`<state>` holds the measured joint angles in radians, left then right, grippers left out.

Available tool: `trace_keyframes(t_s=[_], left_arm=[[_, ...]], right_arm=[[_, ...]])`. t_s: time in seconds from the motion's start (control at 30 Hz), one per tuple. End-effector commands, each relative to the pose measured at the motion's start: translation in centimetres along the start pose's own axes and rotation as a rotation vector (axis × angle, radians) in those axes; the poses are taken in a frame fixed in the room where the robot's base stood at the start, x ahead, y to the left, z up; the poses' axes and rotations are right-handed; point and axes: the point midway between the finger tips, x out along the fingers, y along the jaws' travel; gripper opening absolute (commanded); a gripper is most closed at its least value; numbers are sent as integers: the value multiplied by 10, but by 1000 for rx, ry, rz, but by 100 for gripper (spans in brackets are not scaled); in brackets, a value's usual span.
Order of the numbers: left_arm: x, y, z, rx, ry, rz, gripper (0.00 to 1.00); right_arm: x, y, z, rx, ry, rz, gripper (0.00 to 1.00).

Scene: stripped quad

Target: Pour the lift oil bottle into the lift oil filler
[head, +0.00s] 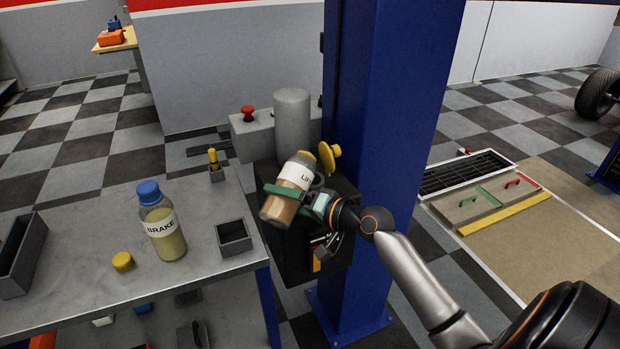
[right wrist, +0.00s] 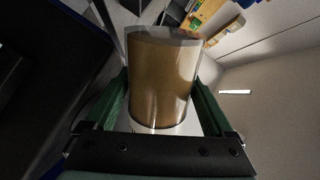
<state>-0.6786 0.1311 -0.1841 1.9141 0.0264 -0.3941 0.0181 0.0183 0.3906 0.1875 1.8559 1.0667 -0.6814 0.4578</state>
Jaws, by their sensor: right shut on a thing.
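The lift oil bottle (head: 283,205), clear with brown oil and a white label reading "LI…", is in my right gripper (head: 295,194). The green fingers are shut around its body, and it is tilted with its top toward the upper right. In the right wrist view the bottle (right wrist: 162,80) stands between both fingers (right wrist: 162,108). Its top end is beside a yellow round part (head: 328,156) above the black lift unit (head: 343,188). I cannot tell whether this part is the filler or its cap; the filler opening is not visible. My left gripper is out of view.
The bench (head: 90,215) at left holds a brake bottle (head: 162,225) with a blue cap, a yellow cap (head: 122,262) and a small black tray (head: 234,237). A grey cylinder (head: 292,120) stands behind the lift unit. The blue post (head: 385,110) rises close to the right.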

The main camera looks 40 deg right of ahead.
Motion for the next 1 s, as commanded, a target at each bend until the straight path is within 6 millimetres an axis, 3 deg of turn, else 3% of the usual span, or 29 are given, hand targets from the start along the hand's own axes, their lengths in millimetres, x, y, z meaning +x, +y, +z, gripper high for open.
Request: trace_keyframes(t_s=[1.0], left_arm=[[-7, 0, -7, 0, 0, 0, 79]], right_arm=[[-1, -6, 0, 107, -20, -5, 0]])
